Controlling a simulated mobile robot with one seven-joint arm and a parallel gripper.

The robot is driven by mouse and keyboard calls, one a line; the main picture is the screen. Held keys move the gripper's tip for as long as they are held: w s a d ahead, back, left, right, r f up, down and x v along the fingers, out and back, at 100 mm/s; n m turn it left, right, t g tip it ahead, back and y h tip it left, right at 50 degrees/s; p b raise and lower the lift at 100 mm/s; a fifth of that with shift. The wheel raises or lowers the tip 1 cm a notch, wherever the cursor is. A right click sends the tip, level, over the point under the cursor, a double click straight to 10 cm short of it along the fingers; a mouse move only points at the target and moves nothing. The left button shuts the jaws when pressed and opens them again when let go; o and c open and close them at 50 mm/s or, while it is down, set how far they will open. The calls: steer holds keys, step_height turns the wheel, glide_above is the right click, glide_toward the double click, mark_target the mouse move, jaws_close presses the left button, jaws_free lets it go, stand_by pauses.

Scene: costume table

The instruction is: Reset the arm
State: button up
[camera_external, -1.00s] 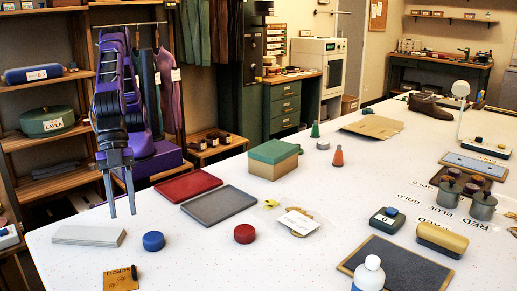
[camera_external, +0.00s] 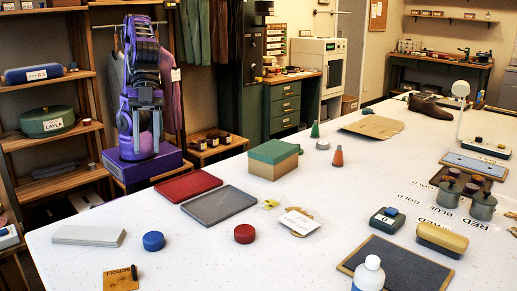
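My purple and black arm (camera_external: 140,85) is folded upright and close in against my own body, behind the far left part of the white table. My gripper (camera_external: 147,125) seems to be tucked low in front of the purple links. I see no object held there. The arm is clear of the tabletop.
The white table (camera_external: 330,190) carries a grey block (camera_external: 89,236), blue disc (camera_external: 153,241), red disc (camera_external: 244,233), red tray (camera_external: 187,186), grey tray (camera_external: 218,205) and green-lidded box (camera_external: 274,159). Wooden shelves (camera_external: 45,87) stand left of my arm.

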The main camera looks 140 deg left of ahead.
steer(key=s+a+f+n+y, duration=0.1)
steer(key=s+a, duration=0.5)
steer(key=s, duration=0.4)
steer(key=s+a+f+n+y, duration=0.1)
steer(key=s+a+n, duration=0.1)
steer(key=s+a, duration=0.5)
steer(key=s+a+f+n+y+p, duration=0.1)
steer(key=s+a+f+n+y, duration=0.1)
steer(key=s+a, duration=0.5)
steer(key=s, duration=0.6)
steer(key=shift+g, duration=0.4)
